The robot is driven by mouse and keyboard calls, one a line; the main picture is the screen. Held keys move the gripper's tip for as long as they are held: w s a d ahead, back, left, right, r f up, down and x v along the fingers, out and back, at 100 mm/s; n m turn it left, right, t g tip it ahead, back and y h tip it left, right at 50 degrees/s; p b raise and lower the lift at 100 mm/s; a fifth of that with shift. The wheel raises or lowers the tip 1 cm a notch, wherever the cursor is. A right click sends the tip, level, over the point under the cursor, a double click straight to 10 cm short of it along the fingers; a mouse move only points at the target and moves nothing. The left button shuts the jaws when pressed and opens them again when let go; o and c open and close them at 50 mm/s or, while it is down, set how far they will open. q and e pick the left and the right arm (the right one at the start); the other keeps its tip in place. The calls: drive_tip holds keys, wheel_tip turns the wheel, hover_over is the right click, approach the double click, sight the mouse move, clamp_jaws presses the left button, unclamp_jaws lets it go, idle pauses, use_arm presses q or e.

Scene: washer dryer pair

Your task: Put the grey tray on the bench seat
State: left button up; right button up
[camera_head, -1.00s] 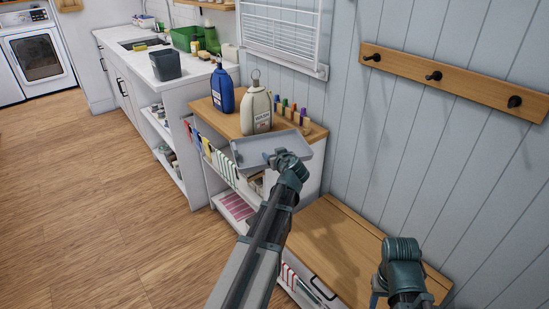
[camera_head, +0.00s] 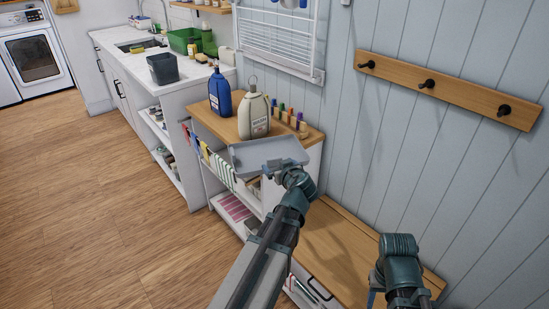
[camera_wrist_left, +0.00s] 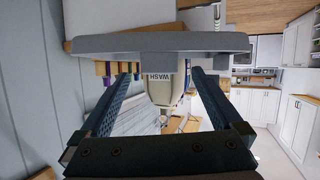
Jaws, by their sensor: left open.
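The grey tray (camera_head: 252,153) is a shallow rectangle at the front right of the wood-topped cabinet, and I cannot tell whether it rests there. In the left wrist view the tray (camera_wrist_left: 160,43) shows nearly edge-on, across and beyond the fingertips. My left gripper (camera_head: 279,166) is at the tray's near side and hides part of it. In the left wrist view its fingers (camera_wrist_left: 162,74) stand wide apart. The bench seat (camera_head: 335,245) is a bare wooden top to the right, partly behind my arms. My right arm is at the lower right; its jaws cannot be made out.
A blue bottle (camera_head: 220,92) and a cream bottle (camera_head: 254,116) stand on the cabinet top (camera_head: 205,120), close behind the tray. Small coloured pegs (camera_head: 288,116) stand beside them. A hook rail (camera_head: 445,88) is on the wall above the bench. The floor at left is clear.

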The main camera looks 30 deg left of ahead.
use_arm(q)
drive_tip(key=v, duration=0.3)
drive_tip(key=shift+p, duration=0.35)
drive_tip(key=shift+d, duration=0.1)
